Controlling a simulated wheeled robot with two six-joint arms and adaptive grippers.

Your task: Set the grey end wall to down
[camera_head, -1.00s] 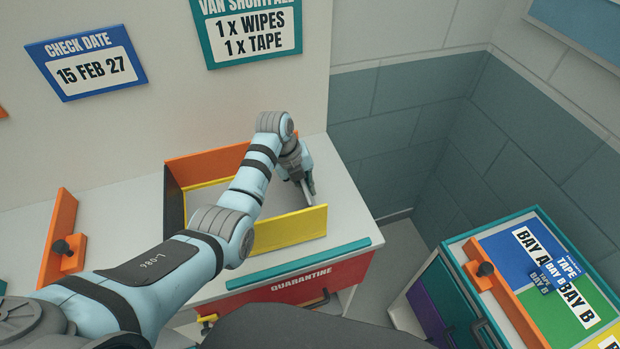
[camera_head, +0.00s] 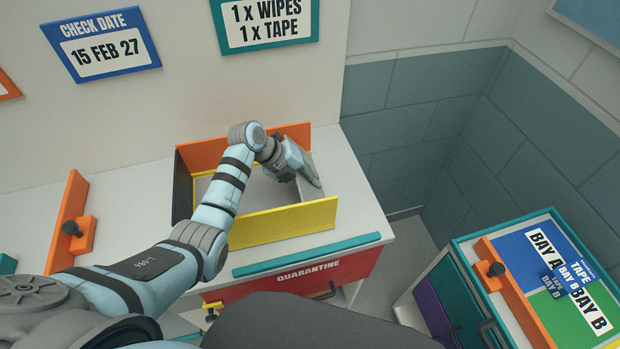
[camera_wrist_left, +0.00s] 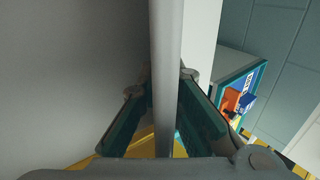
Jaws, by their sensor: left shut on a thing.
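The grey end wall (camera_head: 309,162) is at the right end of an open box on the counter. In the left wrist view the grey end wall (camera_wrist_left: 166,70) shows as a long, narrow edge between my fingers. My left gripper (camera_head: 314,181) reaches over the box from the left and is shut on this wall. In the left wrist view the left gripper (camera_wrist_left: 165,110) has one dark green finger on each side of the wall. The hand hides part of the wall, so its exact tilt is hard to tell. My right gripper is not in view.
The box has an orange back wall (camera_head: 225,154), a yellow front wall (camera_head: 282,222) and a dark left wall (camera_head: 184,187). An orange panel with a black knob (camera_head: 72,229) stands left. A cabinet with bay labels (camera_head: 545,240) stands right. The counter right of the box is bare.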

